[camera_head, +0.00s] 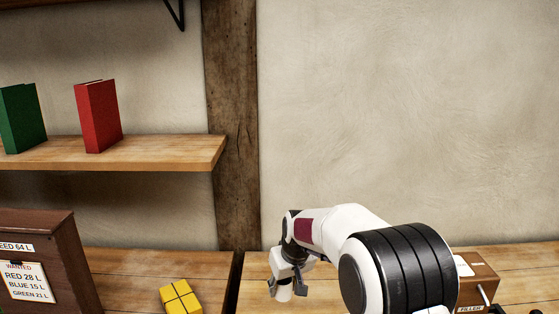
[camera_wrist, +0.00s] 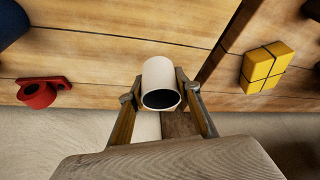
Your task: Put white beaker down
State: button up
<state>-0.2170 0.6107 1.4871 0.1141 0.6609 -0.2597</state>
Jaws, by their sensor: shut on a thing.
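The white beaker (camera_wrist: 159,78) is between the two fingers of my gripper (camera_wrist: 160,96) in the wrist view, with its dark open mouth toward the camera. My gripper is shut on it. In the head view my gripper (camera_head: 287,288) is over the wooden bench, and the beaker (camera_head: 284,293) shows as a small white shape between the fingers. I cannot tell whether the beaker's bottom touches the bench.
A yellow block with dark bands (camera_head: 180,298) lies left of my gripper, across a dark gap in the bench; it also shows in the wrist view (camera_wrist: 265,67). A red ring-shaped fitting (camera_wrist: 42,91) and a brown filler box (camera_head: 477,284) are nearby. Bare bench surrounds the beaker.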

jog(key=s+d+r+m+h, duration=0.1)
jog(key=s+d+r+m, duration=0.1)
jog(key=d, duration=0.9)
jog(key=s+d+r+m, duration=0.2)
jog(key=s+d+r, duration=0.1)
jog(key=d, duration=0.9)
jog(key=shift+s+r+m+t+h, duration=0.2)
jog(key=shift+r+m+t+h, duration=0.1)
jog(key=shift+r+h, duration=0.15)
jog(key=w+a+f+n, duration=0.1)
jog(key=w+a+n, duration=0.1)
jog(key=a, duration=0.7)
jog(key=w+a+f+n+y, duration=0.1)
jog(key=w+a+f+n, duration=0.1)
jog(key=a, duration=0.8)
jog(key=w+a+f+n+y, duration=0.1)
jog(key=w+a+n, duration=0.1)
jog(key=a, duration=0.8)
jog(key=shift+w+f, duration=0.4)
jog(key=shift+w, duration=0.45)
jog(key=shift+y, duration=0.25)
jog(key=shift+f, duration=2.5)
jog(key=shift+d, duration=0.1)
jog(key=shift+f, duration=2.3)
